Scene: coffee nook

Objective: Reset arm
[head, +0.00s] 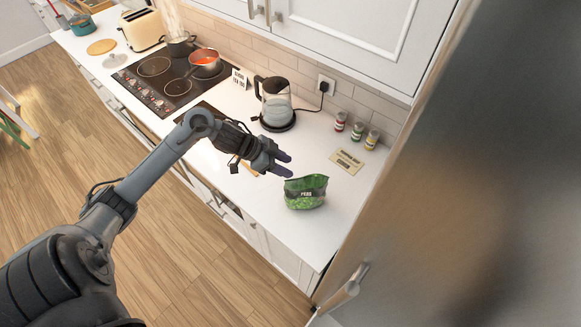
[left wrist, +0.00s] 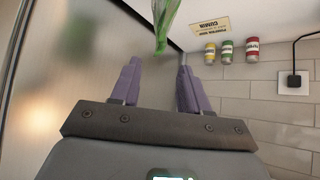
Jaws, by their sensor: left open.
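My left gripper (head: 284,165) is above the white counter (head: 258,215), just left of and above a green bag of peas (head: 306,192) in the head view. The bag stands upright on the counter. In the left wrist view the two purple fingers of my left gripper (left wrist: 158,85) are spread apart with nothing between them. Part of the green bag (left wrist: 164,24) shows past the fingertips at the top, apart from them. My right gripper is in neither view.
A glass kettle (head: 275,102) stands behind my left gripper. A large blurred metallic surface (head: 480,180) fills the right side.

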